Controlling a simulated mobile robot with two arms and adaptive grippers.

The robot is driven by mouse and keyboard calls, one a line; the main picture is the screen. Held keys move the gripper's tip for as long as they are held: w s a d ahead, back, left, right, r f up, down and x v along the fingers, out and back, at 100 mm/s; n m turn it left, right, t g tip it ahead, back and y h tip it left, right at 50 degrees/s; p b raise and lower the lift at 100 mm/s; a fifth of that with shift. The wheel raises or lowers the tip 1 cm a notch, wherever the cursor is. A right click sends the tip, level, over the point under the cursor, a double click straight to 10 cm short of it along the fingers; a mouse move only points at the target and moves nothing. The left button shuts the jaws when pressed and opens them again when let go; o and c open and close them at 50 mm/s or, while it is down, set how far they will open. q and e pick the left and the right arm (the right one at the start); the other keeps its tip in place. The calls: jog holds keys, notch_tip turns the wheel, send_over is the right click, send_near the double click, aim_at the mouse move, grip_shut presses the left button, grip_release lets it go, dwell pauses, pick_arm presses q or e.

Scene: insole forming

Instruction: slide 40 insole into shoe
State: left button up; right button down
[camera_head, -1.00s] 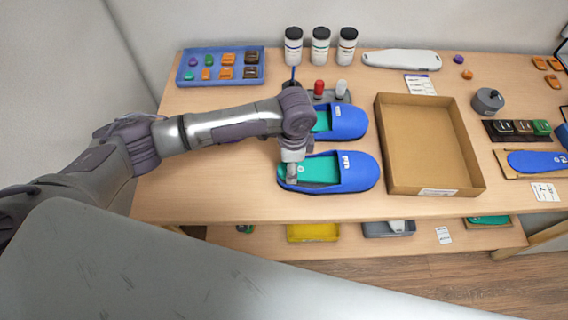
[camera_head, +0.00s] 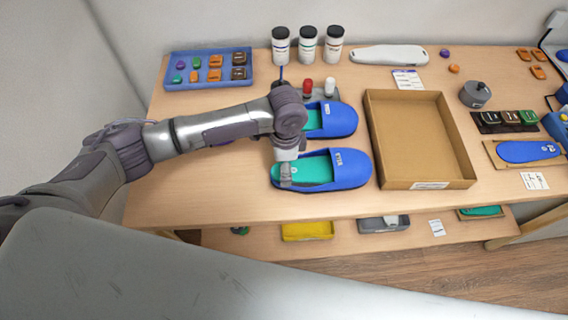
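Two blue slip-on shoes with green insoles stand on the wooden table. The near shoe (camera_head: 350,168) lies with its toe to the right and a white label on its upper. Its green insole (camera_head: 316,168) shows in the opening. My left gripper (camera_head: 286,178) points down at the heel end of this insole, at or just above it; I cannot tell whether its fingers are open or hold anything. The far shoe (camera_head: 338,118) is partly hidden by my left arm, with some green insole (camera_head: 313,119) showing. My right gripper is out of view.
An empty cardboard tray (camera_head: 419,140) stands right of the shoes. A blue tray (camera_head: 208,68) with small coloured blocks is at the back left. Several white jars (camera_head: 307,46) stand at the back. A blue insole (camera_head: 528,152) lies on a board at right.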

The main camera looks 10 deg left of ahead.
pick_arm(q)
notch_tip(320, 180, up, 12)
jog(key=shift+d, duration=0.2)
jog(key=shift+f, duration=0.15)
